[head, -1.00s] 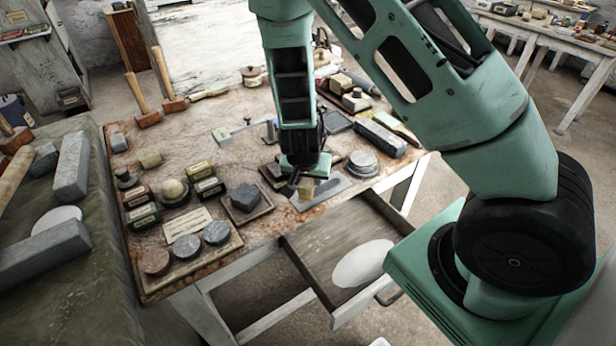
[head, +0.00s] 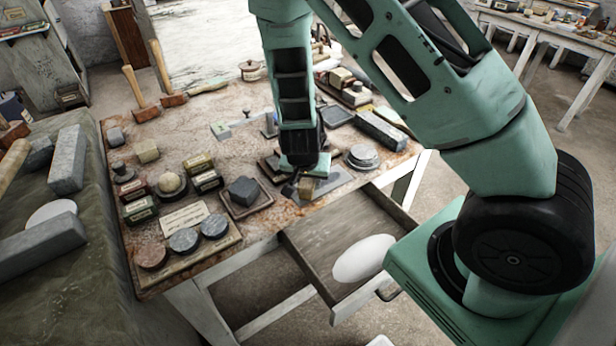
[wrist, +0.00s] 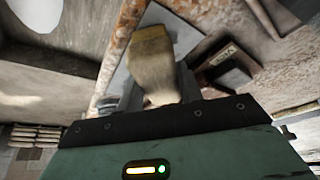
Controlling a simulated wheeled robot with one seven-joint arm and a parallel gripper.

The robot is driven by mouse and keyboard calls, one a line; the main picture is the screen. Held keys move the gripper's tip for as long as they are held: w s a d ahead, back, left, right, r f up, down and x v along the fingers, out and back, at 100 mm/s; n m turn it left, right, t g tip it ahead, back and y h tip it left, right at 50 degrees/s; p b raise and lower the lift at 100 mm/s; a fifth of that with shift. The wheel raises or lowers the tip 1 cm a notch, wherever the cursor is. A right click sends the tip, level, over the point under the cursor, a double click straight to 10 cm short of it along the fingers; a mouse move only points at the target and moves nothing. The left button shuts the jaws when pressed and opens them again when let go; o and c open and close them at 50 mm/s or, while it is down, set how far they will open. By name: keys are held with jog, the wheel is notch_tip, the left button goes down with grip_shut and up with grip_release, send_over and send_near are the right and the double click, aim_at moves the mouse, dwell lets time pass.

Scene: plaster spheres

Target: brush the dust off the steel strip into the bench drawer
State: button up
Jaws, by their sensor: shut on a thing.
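My gripper (head: 303,174) is over the front edge of the workbench and is shut on a wooden-handled brush (head: 306,188). The brush also shows in the wrist view (wrist: 151,58), its light end toward the jaws. The grey steel strip (head: 332,182) lies flat on the bench at the front edge, partly hidden by the brush. In the wrist view the strip (wrist: 184,32) shows behind the brush. I cannot make out dust on it, nor whether the brush touches it. The bench drawer (head: 302,262) is pulled open just below, with a pale oval shape (head: 363,259) inside.
A dark block on a small tray (head: 245,192) stands left of my gripper. Several discs on a board (head: 184,240) sit at the front left. A hammer (head: 140,95) stands farther back. The space above the drawer looks clear.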

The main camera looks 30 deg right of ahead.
jog(key=shift+f, duration=0.2)
jog(key=shift+s+a+r, duration=0.1)
jog(key=shift+s+a, duration=0.65)
jog(key=shift+a, duration=0.05)
jog(key=shift+d, duration=0.1)
jog(key=shift+w+d+p, duration=0.3)
jog(key=shift+w+d, duration=1.2)
jog(key=shift+w, duration=0.05)
